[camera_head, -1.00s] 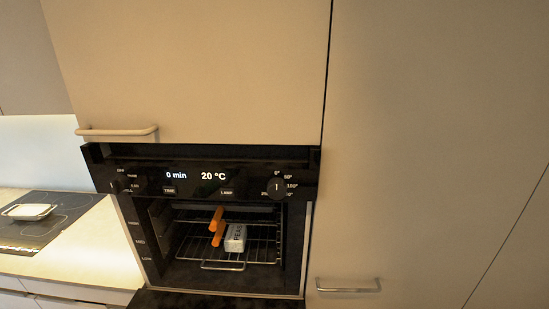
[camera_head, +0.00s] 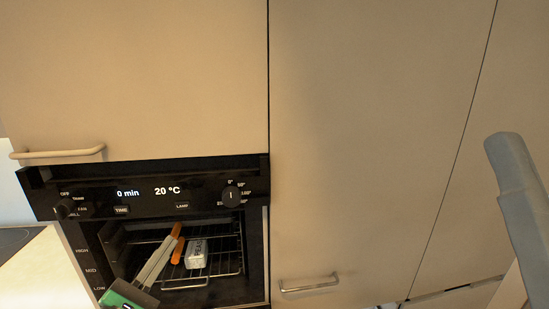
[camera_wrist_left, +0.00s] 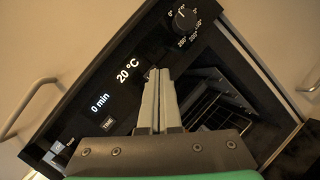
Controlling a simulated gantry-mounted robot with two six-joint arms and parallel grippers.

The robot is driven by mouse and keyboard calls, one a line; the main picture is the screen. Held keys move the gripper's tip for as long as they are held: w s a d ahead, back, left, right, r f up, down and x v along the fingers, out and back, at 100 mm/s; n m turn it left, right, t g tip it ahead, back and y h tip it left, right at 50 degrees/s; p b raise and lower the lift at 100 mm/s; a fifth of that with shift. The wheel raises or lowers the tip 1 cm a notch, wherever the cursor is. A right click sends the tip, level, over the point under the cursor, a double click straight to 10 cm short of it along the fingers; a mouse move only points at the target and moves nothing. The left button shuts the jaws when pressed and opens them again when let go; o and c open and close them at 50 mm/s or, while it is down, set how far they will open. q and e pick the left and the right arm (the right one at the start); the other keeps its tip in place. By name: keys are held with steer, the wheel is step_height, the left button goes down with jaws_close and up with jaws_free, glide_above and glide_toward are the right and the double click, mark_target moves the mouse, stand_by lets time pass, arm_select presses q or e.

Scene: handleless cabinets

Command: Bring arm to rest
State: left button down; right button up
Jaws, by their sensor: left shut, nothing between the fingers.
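My left gripper (camera_head: 166,243) reaches in at the lower left of the head view, in front of the open oven. Its two grey fingers are together and hold nothing. In the left wrist view the shut fingers (camera_wrist_left: 153,74) show against the oven's control panel (camera_wrist_left: 115,80). A grey rounded piece at the right of the head view looks like part of my own arm. My right gripper is not in sight.
The oven's panel (camera_head: 147,196) reads 0 min and 20 °C. Orange sticks (camera_head: 178,251) and a white labelled packet (camera_head: 196,256) lie on the wire rack (camera_head: 226,261). Cabinet handles (camera_head: 60,153) and (camera_head: 308,284) stick out nearby. A counter (camera_head: 45,270) is at left.

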arm_select(q)
steer(key=s+d+r+m+t+h, duration=0.1)
steer(key=s+d+r+m, duration=0.25)
steer(key=r, duration=0.35)
steer(key=s+d+r+m+t+h, duration=0.1)
steer(key=s+d+r+m+h, duration=0.1)
steer(key=d+r+m, duration=0.4)
steer(key=s+a+r+m+t+y, duration=0.4)
steer(key=s+r+m+t+y, duration=0.15)
steer(key=s+r+m, duration=0.9)
step_height(320, 180, up, 22)
steer(key=f+m+p, duration=0.1)
steer(key=m+p, duration=0.1)
steer(key=p, duration=2)
step_height(320, 180, down, 43)
steer(key=b, duration=4.3)
steer(key=shift+s+a+b, duration=0.15)
steer(key=shift+s+b, duration=0.05)
steer(key=shift+b, duration=0.1)
